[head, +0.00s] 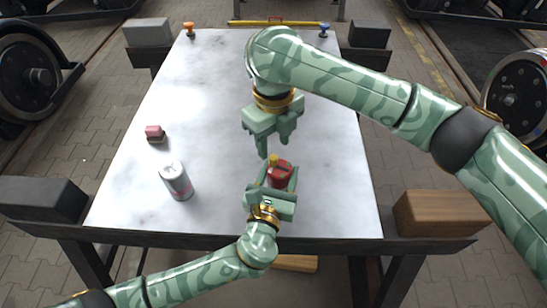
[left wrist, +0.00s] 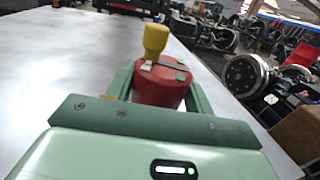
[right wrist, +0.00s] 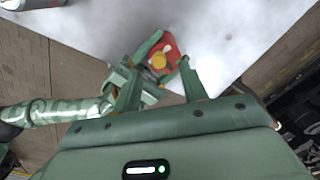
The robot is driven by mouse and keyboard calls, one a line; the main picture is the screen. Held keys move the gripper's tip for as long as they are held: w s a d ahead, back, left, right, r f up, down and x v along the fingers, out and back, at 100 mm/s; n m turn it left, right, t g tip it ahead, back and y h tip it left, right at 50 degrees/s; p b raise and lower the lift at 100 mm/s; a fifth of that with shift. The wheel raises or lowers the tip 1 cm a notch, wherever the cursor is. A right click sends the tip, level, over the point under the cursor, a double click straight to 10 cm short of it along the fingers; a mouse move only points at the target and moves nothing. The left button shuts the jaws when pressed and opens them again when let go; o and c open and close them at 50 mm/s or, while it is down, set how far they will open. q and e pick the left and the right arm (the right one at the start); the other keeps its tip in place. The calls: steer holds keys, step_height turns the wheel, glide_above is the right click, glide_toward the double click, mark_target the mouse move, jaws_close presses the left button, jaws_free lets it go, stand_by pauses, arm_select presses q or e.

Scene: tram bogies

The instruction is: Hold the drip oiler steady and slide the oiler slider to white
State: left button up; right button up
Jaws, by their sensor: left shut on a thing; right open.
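The drip oiler (head: 281,174) is a red round body with a yellow knob (head: 273,159) upright on top, near the front of the table. In the left wrist view the oiler (left wrist: 160,88) has a grey strip across its top, and the yellow knob (left wrist: 155,40) stands by it. My left gripper (head: 270,184) is shut on the oiler body, one finger each side. My right gripper (head: 274,149) is open and empty, pointing down just above and behind the oiler. In the right wrist view the knob (right wrist: 158,62) shows between its fingertips.
The pale table (head: 225,90) is mostly clear. An orange knob (head: 190,30) and a blue knob (head: 323,30) are at the far corners. A wooden block (head: 440,215) sits off the right front corner.

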mark_target(274, 157)
arm_select(q)
steer(key=o, duration=1.1)
arm_select(e)
step_height(274, 157, up, 8)
arm_select(q)
steer(key=v, duration=1.2)
steer(key=shift+s+f, duration=0.1)
arm_select(e)
steer(key=shift+f, duration=0.1)
